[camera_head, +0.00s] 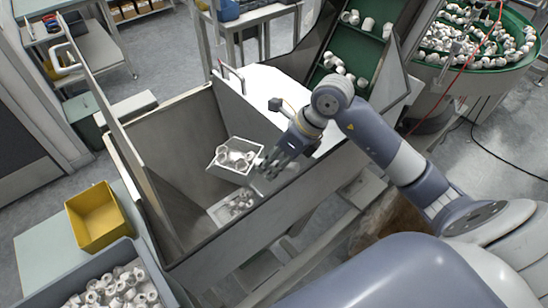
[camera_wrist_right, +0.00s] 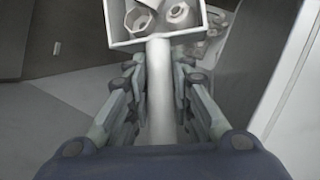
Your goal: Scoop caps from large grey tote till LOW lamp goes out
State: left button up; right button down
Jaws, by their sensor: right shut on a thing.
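My right gripper (camera_head: 271,165) is shut on the handle (camera_wrist_right: 159,100) of a light grey box-shaped scoop (camera_head: 226,173). The handle runs between the fingers in the right wrist view, where the scoop (camera_wrist_right: 157,42) shows at the top. Several white caps (camera_head: 235,156) lie in the scoop. Gripper and scoop are over the open grey hopper (camera_head: 178,122), with more white caps (camera_head: 238,204) low inside it. The large grey tote (camera_head: 72,283) is at the bottom left, partly out of frame, with many white caps. I cannot make out the LOW lamp. My left gripper is not in view.
An empty-looking yellow bin (camera_head: 98,220) stands beside the tote. A green cleated conveyor (camera_head: 355,48) carrying caps rises behind the hopper. A green bowl (camera_head: 465,66) full of caps is at the top right. The hopper walls surround the scoop.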

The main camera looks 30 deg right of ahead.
jog(key=shift+w+a+r+g+h+p, duration=0.5)
jog(key=shift+r+p, duration=0.6)
jog(key=shift+p, duration=0.9)
jog(key=shift+w+a+r+g+h+p, duration=0.3)
jog(key=shift+r+g+h+p, duration=0.55)
jog(key=shift+p, duration=1.15)
jog(key=shift+w+a+r+g+h+p, duration=0.4)
jog(key=shift+r+g+p, duration=0.25)
jog(key=shift+r+p, duration=1.05)
jog(key=shift+w+a+f, duration=0.1)
jog(key=shift+w+f, duration=0.2)
jog(key=shift+f, duration=0.2)
jog(key=shift+w+a+r+g+h, duration=0.25)
jog(key=shift+w+r+g+h, duration=0.1)
jog(key=shift+g, duration=0.05)
jog(key=w+a+r+m+g+h, duration=0.1)
jog(key=w+a+r+g+h, duration=0.2)
jog(key=w+a+g, duration=0.1)
jog(key=shift+w+r, duration=0.4)
jog(key=shift+w, duration=0.05)
jog(key=shift+f, duration=0.1)
